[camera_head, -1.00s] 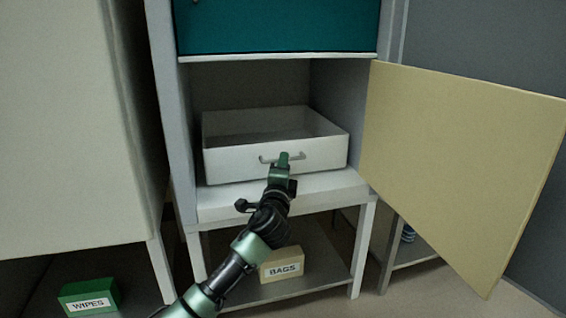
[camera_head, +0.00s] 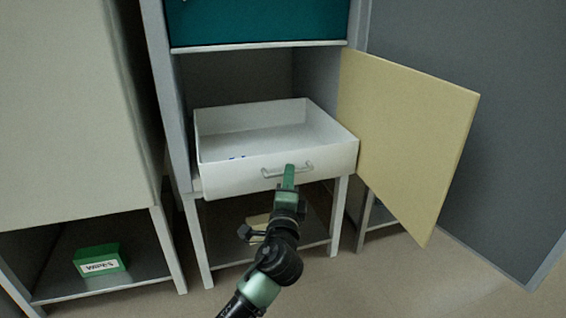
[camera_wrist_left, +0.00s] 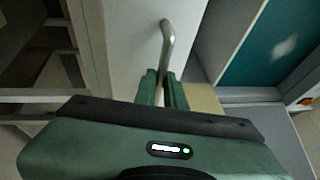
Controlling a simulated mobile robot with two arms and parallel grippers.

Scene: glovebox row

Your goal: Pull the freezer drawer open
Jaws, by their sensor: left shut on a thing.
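The white freezer drawer (camera_head: 225,178) is pulled partly out of its compartment, and its front stands forward of the cabinet frame. A grey bar handle (camera_head: 303,168) is fixed to its front. My left gripper (camera_head: 289,172) is shut on the handle; the left wrist view also shows the handle (camera_wrist_left: 167,40) running down between the green fingers (camera_wrist_left: 164,88). Something small and blue (camera_head: 237,158) shows inside the drawer near the front wall, mostly hidden. My right gripper is not in view.
The cream door (camera_head: 405,140) stands swung open to the right of the drawer. A teal panel (camera_head: 255,22) is above the compartment. A green box (camera_head: 98,260) sits on a low shelf at left. A tan box (camera_head: 258,222) below the drawer is mostly hidden by my arm.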

